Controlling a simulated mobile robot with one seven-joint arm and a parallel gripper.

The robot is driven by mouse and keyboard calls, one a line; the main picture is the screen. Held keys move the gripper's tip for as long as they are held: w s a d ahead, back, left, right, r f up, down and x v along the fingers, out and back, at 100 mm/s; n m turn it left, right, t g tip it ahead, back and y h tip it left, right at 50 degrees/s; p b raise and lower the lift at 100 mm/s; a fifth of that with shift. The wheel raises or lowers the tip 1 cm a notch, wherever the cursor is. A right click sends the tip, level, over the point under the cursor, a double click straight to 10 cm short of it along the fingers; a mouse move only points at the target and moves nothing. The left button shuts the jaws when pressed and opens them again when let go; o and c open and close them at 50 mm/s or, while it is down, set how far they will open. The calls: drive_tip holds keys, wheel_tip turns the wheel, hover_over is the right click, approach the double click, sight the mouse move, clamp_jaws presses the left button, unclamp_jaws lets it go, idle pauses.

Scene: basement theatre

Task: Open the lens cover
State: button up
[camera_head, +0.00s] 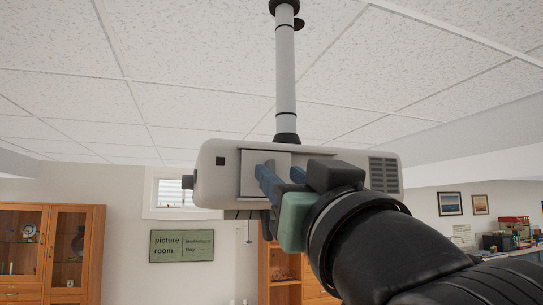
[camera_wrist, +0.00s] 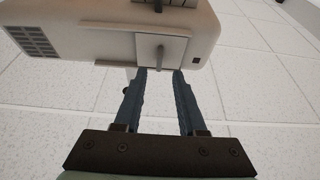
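A small grey peg-like handle (camera_wrist: 160,53) stands at the plate's middle. No lens is visible. My gripper (camera_head: 280,172) is in front of the plate and hides part of it in the head view. In the wrist view its two blue fingers (camera_wrist: 159,72) are apart and empty, with their tips just short of the handle, one on either side.
A ceiling pole (camera_head: 285,75) holds the projector. A vent grille (camera_head: 384,174) is on its right side, and a dark knob (camera_head: 187,182) sticks out on the left. A wooden glass cabinet (camera_head: 45,250) and a green sign (camera_head: 181,246) are far behind. Space left of the projector is clear.

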sight(273, 168)
drive_tip(key=shift+p+x, duration=0.75)
drive_tip(key=shift+x, duration=1.05)
drive_tip(key=shift+f, duration=0.1)
clamp_jaws()
